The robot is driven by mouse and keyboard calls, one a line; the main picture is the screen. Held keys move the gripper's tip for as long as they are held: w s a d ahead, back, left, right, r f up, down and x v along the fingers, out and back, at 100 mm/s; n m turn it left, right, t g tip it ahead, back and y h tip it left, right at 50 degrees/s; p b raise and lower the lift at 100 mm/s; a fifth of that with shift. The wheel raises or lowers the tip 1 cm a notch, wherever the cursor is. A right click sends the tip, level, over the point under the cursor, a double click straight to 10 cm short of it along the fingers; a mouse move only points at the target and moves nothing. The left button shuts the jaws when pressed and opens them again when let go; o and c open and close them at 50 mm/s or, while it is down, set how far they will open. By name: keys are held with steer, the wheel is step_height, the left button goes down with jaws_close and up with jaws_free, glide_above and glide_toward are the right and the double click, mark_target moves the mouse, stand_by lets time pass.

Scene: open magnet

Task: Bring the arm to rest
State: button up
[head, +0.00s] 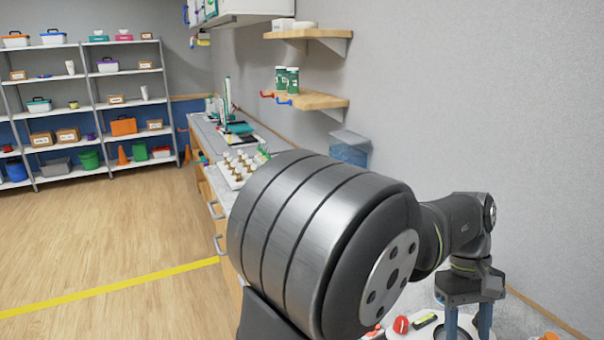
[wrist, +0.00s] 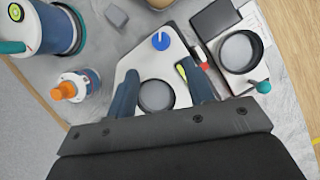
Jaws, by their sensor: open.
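My gripper (head: 468,318) points down over the worktop at the lower right. It also shows in the wrist view (wrist: 159,72), with two blue-grey fingers apart and nothing between them. Below the fingers is a white device (wrist: 150,65) with a black-rimmed round dish (wrist: 157,95) and a blue round knob (wrist: 161,41). How far the fingertips are above it I cannot tell.
In the wrist view, a second black-rimmed dish (wrist: 238,51), a dark flat block (wrist: 214,18), an orange-capped bottle (wrist: 76,86) and a large blue-and-white container (wrist: 52,28) stand around. In the head view, a wall shelf (head: 308,99) hangs above the bench; the wooden floor (head: 110,240) is clear.

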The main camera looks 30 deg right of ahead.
steer(key=shift+v, duration=2.65)
steer(key=x, duration=1.5)
steer(key=shift+s+f, duration=0.1)
steer(key=shift+f, duration=0.1)
steer(key=shift+m+t+y, duration=0.3)
steer(key=shift+m+y, duration=0.4)
steer(key=shift+m, duration=1.2)
